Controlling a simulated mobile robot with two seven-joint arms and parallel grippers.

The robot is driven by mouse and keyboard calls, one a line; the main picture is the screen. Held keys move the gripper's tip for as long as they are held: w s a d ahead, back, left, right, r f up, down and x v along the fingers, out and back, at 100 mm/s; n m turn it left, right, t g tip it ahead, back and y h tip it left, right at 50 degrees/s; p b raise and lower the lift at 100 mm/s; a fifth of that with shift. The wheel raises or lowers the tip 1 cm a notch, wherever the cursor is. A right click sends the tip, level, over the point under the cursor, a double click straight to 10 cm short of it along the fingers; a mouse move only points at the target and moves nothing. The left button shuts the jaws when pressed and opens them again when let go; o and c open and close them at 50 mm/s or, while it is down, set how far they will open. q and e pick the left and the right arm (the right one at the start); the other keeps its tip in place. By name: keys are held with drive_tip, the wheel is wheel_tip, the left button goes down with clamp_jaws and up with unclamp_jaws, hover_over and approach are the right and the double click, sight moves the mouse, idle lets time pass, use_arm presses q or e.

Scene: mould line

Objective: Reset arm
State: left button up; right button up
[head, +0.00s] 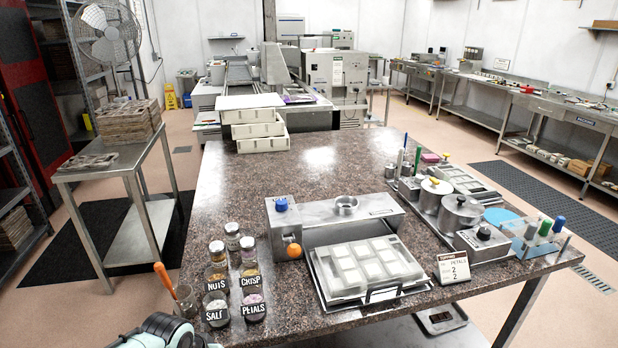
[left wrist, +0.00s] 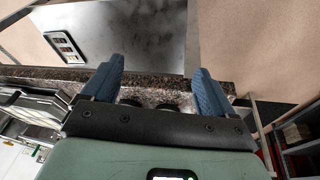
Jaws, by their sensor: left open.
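My left gripper (left wrist: 157,80) is open in the left wrist view. Its two blue fingers stand wide apart, with nothing held between them. Beyond them are the speckled edge of the granite worktop (left wrist: 72,74) and a grey metal surface (left wrist: 138,30) lower down. In the head view, only a rounded grey-green part of my own arm (head: 160,332) shows at the bottom left, by the worktop's front left corner. The fingers are not visible there. My right gripper is in neither view.
An orange-handled tool stands in a cup (head: 185,300). A white mould (head: 367,268) lies front centre. The worktop's middle (head: 300,180) is clear.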

use_arm(q)
drive_tip(key=s+d+f+g+h, duration=0.1)
drive_tip(key=s+d+f, duration=0.15)
drive_tip(key=f, duration=0.55)
drive_tip(key=s+d+f+n+g+h+p, duration=0.1)
drive_tip(key=s+f, duration=0.2)
drive_tip(key=f, duration=0.5)
drive_tip(key=s+d+f+g, duration=0.1)
drive_tip(key=s+f, duration=0.1)
drive_tip(key=f, duration=0.6)
drive_tip(key=s+d+f+n, duration=0.1)
drive_tip(key=s+f, duration=0.4)
drive_tip(key=s, duration=0.3)
drive_tip(key=s+d+f+n+g+p, duration=0.1)
drive_tip(key=s+f+n, duration=0.1)
drive_tip(key=s+f, duration=0.4)
drive_tip(key=s, duration=0.3)
drive_tip(key=shift+p, duration=0.3)
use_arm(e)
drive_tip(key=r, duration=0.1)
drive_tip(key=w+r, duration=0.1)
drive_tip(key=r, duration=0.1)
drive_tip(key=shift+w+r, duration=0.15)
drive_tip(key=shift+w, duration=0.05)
